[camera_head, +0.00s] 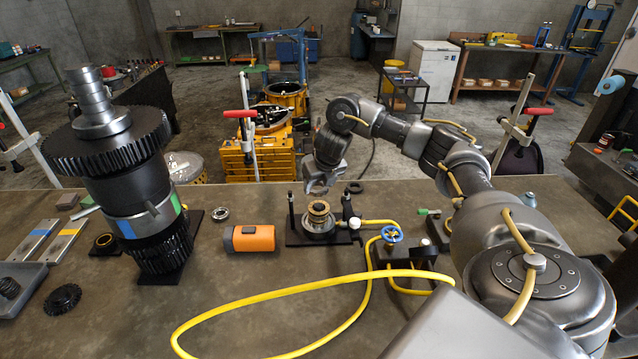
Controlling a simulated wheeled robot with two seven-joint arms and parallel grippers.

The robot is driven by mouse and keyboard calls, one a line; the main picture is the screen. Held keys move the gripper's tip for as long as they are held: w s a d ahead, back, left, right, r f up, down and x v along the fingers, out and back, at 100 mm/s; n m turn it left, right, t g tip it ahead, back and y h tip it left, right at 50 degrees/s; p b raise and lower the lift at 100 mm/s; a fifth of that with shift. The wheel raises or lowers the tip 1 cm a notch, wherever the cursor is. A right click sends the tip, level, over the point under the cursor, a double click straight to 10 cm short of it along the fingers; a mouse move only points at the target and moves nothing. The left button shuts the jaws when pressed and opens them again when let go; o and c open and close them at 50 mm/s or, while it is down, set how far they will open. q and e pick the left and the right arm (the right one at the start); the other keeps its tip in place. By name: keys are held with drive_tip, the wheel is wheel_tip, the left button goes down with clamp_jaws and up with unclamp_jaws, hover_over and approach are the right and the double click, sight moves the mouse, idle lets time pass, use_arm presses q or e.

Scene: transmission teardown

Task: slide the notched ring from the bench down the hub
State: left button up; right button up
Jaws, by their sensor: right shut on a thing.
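My right gripper (317,186) points down over a small black fixture near the far edge of the bench. Its fingers are closed at the top of a brass-coloured ring (319,207), which I take as the notched ring; its notches are too small to make out. The ring sits upright at the top of a round silver hub (318,226) on the fixture plate. I cannot tell how far the ring is down around the hub. My left gripper is not in view.
A dark upright post (291,212) stands left of the hub.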

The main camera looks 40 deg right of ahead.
sight(323, 192)
drive_tip(key=shift+f, duration=2.6)
drive_tip(key=shift+f+b, duration=0.45)
drive_tip(key=shift+f, duration=0.2)
drive_tip(key=o, duration=1.3)
drive_tip(key=shift+c, duration=0.2)
drive_tip(key=shift+s, duration=0.1)
drive_tip(key=v, duration=0.9)
drive_tip(key=shift+r+p, duration=0.25)
drive_tip(key=shift+p, duration=0.15)
drive_tip(key=shift+s+a+r, duration=0.1)
drive_tip(key=shift+s+r, duration=0.25)
drive_tip(key=shift+r, duration=0.2)
